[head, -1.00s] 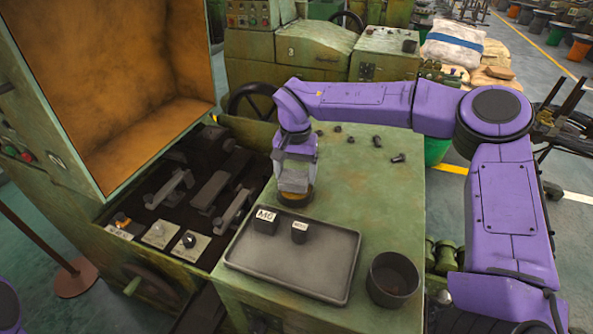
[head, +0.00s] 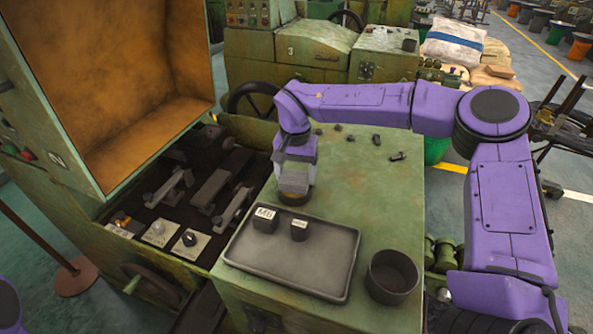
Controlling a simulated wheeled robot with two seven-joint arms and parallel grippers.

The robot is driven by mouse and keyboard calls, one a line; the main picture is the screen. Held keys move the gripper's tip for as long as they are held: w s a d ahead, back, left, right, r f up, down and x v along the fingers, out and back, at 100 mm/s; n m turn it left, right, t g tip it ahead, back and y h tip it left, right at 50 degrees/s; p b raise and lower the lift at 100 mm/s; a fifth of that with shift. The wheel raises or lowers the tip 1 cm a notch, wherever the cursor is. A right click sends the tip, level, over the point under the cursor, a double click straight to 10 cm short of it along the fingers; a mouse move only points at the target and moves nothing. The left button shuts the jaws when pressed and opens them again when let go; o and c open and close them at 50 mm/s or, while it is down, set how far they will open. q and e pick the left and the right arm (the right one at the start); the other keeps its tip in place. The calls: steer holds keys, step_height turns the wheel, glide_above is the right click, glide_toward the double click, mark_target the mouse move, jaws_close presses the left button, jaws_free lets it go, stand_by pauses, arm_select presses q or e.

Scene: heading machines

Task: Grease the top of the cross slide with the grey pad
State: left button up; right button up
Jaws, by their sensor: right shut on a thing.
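My right gripper (head: 294,192) points down over the green cabinet top, just behind the grey tray. I cannot tell whether this is the grey pad. Inside the open machine bed to the left lie dark slide parts. A long dark block (head: 209,188) lies in the middle with a lighter bar on each side; I cannot tell for certain which is the cross slide. My left gripper is not in view.
A grey tray (head: 290,287) holds two dark blocks, one marked M6 (head: 264,219). A dark cup (head: 391,277) stands right of it. Several bolts (head: 397,156) lie at the back of the cabinet top. The raised orange-lined hood (head: 130,80) stands over the bed's left side.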

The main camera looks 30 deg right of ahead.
mark_target(297, 174)
steer(key=shift+s+f+p, duration=0.1)
steer(key=shift+f+p, duration=0.05)
steer(key=shift+p, duration=0.4)
stand_by(1.6)
step_height(297, 174, up, 7)
steer(key=p, duration=0.8)
steer(key=shift+r, duration=0.2)
steer(key=shift+f, duration=0.1)
steer(key=shift+d, duration=0.1)
